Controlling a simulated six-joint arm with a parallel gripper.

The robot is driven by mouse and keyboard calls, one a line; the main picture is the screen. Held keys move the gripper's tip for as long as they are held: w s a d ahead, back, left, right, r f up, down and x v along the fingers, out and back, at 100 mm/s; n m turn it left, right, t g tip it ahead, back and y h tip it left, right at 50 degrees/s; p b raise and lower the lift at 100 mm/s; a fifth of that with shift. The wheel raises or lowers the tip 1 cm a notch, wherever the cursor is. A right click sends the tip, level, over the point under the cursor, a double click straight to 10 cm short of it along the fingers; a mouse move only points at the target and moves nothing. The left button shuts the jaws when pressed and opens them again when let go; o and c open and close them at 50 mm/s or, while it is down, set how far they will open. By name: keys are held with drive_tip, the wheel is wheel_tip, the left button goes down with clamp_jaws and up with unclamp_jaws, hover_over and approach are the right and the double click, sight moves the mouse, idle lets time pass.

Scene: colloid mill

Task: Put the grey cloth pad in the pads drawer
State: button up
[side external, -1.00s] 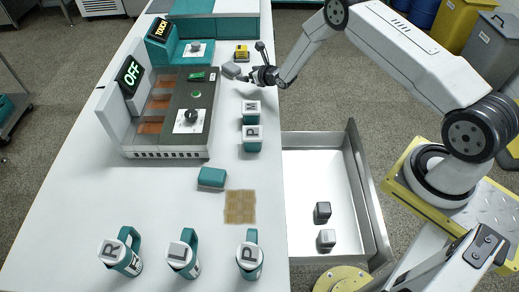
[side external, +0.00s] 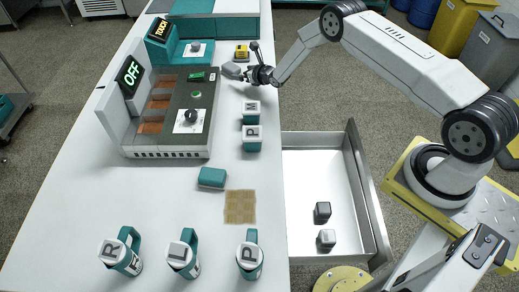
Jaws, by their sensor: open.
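The grey cloth pad (side external: 231,70) lies on the white table near its far right edge, beside the teal machine. My gripper (side external: 246,76) is open, right at the pad's right side. Whether the fingers touch or straddle the pad is too small to tell. An open drawer (side external: 310,165) sticks out from the table's right side, light inside with grey walls. Two small grey blocks (side external: 322,211) (side external: 326,239) stand in it toward the near end.
A yellow item (side external: 242,52) sits just behind the pad. A teal block (side external: 212,178) lies by a tan mat (side external: 240,206).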

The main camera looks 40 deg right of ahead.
sight(237, 70)
drive_tip(key=shift+x, duration=2.5)
drive_tip(key=shift+a, duration=0.1)
drive_tip(key=shift+r, duration=0.1)
drive_tip(key=c, duration=1.3)
drive_tip(key=shift+w+r, duration=0.1)
drive_tip(key=shift+r, duration=0.1)
